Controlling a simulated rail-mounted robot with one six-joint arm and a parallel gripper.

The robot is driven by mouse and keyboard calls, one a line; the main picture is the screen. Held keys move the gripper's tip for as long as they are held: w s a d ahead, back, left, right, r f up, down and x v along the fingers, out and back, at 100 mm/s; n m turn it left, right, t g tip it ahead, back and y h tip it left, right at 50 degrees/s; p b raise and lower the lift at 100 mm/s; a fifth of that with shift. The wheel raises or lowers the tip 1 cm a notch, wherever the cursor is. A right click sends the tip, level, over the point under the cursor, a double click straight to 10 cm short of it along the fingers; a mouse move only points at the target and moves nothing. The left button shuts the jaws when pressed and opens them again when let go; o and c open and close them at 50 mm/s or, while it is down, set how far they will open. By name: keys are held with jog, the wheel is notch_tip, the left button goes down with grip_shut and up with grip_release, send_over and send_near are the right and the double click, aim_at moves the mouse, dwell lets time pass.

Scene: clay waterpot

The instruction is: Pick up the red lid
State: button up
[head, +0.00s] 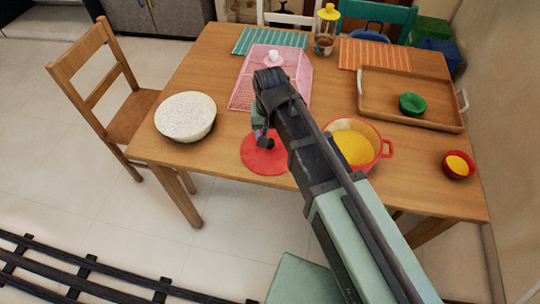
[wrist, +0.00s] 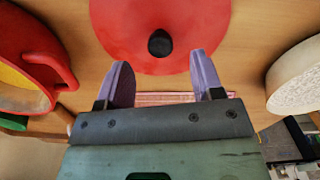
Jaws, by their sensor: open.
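The red lid (head: 258,165) lies on the wooden table near its front edge, left of the red pot (head: 384,146). In the wrist view the lid (wrist: 205,25) fills the top middle, with its black knob (wrist: 160,42) showing. My gripper (wrist: 160,60) is open and empty, its two purple fingers apart. In that view the knob lies between the fingertip directions, just beyond the tips; I cannot tell the exact height gap. In the head view my gripper (head: 258,128) is over the lid's back part, and my arm hides the lid's right edge.
The red pot holds yellow food. A white speckled bowl (head: 186,116) stands left of the lid. A pink mesh cover (head: 295,62) is behind it. A wooden tray (head: 450,95) with a green bowl (head: 412,104) and a small red bowl (head: 458,166) are at right.

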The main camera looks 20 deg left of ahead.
aim_at(270, 142)
notch_tip(270, 142, down, 6)
jog(key=b, duration=0.5)
jog(key=shift+f, duration=0.2)
jog(key=shift+s+r, duration=0.1)
jog(key=shift+r, duration=0.15)
jog(key=c, duration=1.1)
